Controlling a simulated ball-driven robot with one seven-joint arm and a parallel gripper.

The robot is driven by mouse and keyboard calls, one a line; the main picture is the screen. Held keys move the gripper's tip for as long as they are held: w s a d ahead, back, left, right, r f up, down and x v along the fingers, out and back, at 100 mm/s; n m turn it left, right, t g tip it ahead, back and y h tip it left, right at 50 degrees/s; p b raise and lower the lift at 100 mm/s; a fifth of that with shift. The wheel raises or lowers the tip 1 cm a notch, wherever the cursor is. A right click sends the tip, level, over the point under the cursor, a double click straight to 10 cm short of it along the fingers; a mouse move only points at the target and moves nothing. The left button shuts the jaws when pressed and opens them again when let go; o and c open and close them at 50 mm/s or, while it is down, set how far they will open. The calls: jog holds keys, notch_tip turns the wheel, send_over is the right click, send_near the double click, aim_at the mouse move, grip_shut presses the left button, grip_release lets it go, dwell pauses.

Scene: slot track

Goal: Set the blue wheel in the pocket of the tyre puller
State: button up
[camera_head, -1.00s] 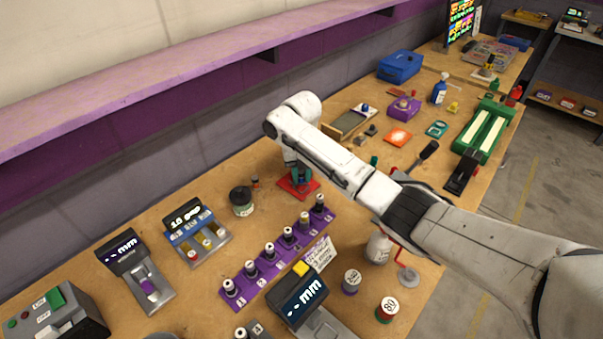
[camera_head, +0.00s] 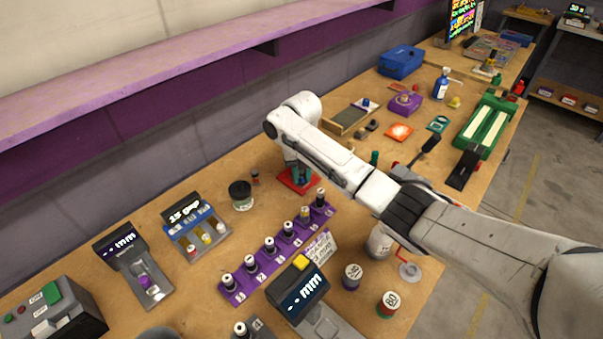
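My gripper (camera_head: 301,177) points down at a red plate (camera_head: 290,184) in the middle of the bench. Its fingers are small and partly behind my wrist, with teal parts around them, so I cannot tell whether they are open or shut or whether they touch anything. A small blue piece (camera_head: 365,103) shows on the wooden tray farther back; I cannot tell whether it is the blue wheel. A purple block (camera_head: 405,103) with a round top stands right of the tray. I cannot tell for certain which thing is the tyre puller, and no pocket shows clearly.
A purple rack (camera_head: 236,297) with several numbered posts stands in front of my gripper. A dark jar (camera_head: 241,196) stands to its left. Gauges with displays (camera_head: 299,289) fill the near bench. A blue box (camera_head: 401,63) and a green rig (camera_head: 486,127) stand farther back. My arm crosses the right side.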

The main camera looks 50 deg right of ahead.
jog(key=o, duration=0.5)
notch_tip(320, 180, up, 11)
jog(key=shift+f+b, duration=0.1)
jog(key=shift+b, duration=0.35)
